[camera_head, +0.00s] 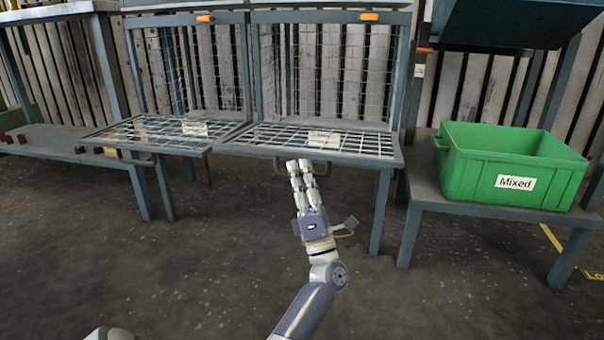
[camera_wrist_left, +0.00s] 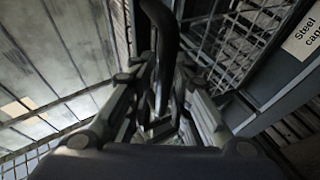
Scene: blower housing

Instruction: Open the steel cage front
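Two mesh cages stand side by side in the head view. The right one's mesh front (camera_head: 275,133) lies folded down, roughly level, with a white label (camera_head: 323,139) too small to read there. My right gripper is not in view.
The left cage's mesh front (camera_head: 140,135) also lies level. A green bin (camera_head: 470,165) labelled "Mixed" stands on a low bench at the right. A dark tilted bin (camera_head: 500,22) is above it. The floor (camera_head: 430,300) in front is clear.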

